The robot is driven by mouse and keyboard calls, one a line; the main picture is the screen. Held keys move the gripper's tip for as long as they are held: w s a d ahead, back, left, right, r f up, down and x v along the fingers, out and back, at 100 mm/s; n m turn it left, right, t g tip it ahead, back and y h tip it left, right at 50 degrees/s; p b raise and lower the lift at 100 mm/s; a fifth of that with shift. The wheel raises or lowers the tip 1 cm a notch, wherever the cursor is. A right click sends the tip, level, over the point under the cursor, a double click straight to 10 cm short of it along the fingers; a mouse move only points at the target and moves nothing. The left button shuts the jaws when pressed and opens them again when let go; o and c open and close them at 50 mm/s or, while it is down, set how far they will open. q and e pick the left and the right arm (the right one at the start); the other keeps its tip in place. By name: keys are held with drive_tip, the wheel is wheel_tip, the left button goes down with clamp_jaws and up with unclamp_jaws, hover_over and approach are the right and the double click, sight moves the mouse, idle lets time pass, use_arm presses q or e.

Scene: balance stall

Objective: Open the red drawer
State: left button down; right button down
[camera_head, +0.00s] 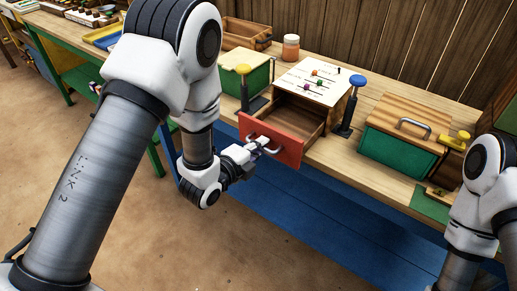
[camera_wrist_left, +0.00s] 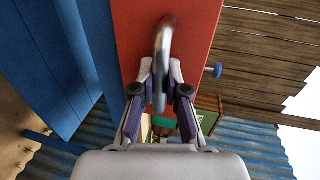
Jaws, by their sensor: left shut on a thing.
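The red drawer (camera_head: 283,147) is pulled well out of its wooden cabinet, and its inside looks empty. Its front also fills the middle of the left wrist view (camera_wrist_left: 195,40). A curved metal handle (camera_wrist_left: 165,40) is on the front. My left gripper (camera_head: 262,146) is at the drawer front, its fingers shut on the handle; the fingers (camera_wrist_left: 160,90) close around it in the left wrist view. My right arm shows at the right edge of the head view, but its gripper is not in view.
A white panel with small coloured pieces (camera_head: 312,82) tops the cabinet. A yellow-knobbed post (camera_head: 243,71) and a blue-knobbed post (camera_head: 356,82) flank the drawer. A green box with a wooden lid (camera_head: 404,128) stands right. A jar (camera_head: 291,47) stands behind. The floor in front is clear.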

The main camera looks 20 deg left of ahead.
use_arm(q)
drive_tip(key=shift+w, duration=0.1)
drive_tip(key=c, duration=1.2)
unclamp_jaws()
drive_tip(key=shift+a, duration=0.1)
drive_tip(key=v, duration=0.7)
drive_tip(key=shift+s, duration=0.3)
